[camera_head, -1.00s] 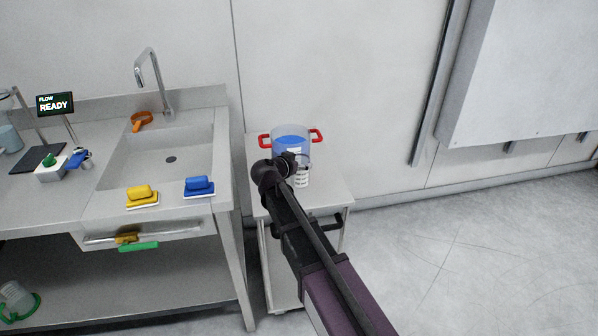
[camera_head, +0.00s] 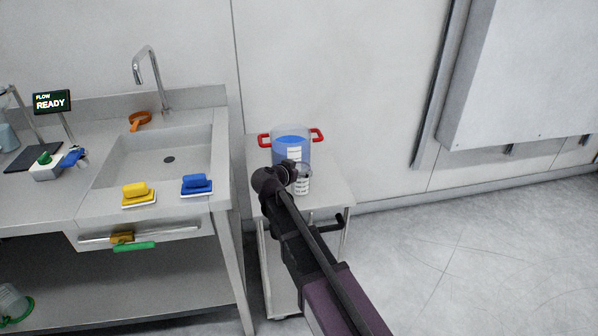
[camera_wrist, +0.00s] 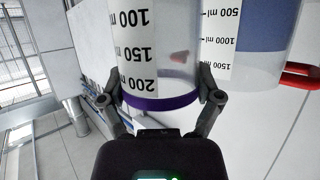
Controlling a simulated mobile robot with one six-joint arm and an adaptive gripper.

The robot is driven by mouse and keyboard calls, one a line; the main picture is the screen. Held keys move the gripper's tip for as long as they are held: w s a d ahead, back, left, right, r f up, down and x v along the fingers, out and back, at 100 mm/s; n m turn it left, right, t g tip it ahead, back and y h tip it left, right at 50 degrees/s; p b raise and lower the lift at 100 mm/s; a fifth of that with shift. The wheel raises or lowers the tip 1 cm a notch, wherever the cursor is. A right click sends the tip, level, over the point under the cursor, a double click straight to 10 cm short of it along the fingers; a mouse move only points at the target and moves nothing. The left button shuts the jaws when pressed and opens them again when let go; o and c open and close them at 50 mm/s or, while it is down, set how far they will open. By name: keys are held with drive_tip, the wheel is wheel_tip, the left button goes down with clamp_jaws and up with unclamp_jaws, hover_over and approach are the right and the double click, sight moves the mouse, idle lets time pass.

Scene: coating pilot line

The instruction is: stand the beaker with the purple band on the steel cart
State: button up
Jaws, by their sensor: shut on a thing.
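The beaker with the purple band (camera_wrist: 160,101) is clear, with a white volume scale. In the wrist view my gripper (camera_wrist: 163,96) is shut on it, one finger on each side near the band. In the head view the beaker (camera_head: 303,184) shows just right of my gripper (camera_head: 289,172) and looks upright. It appears over the top of the steel cart (camera_head: 328,192). My arm hides part of the cart top, and I cannot tell whether the beaker's base touches it.
A large container of blue liquid with red handles (camera_head: 291,150) stands on the cart just behind the beaker. The cart top's right side is clear. The sink bench (camera_head: 225,190) is at left, with a yellow sponge (camera_head: 138,192) and a blue sponge (camera_head: 197,183).

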drive_tip(key=shift+f, duration=0.2)
drive_tip(key=o, duration=1.1)
drive_tip(key=shift+r, duration=0.1)
drive_tip(key=shift+r, duration=0.15)
drive_tip(key=p+v, duration=0.4)
drive_tip(key=v, duration=0.8)
drive_tip(key=shift+p, duration=0.3)
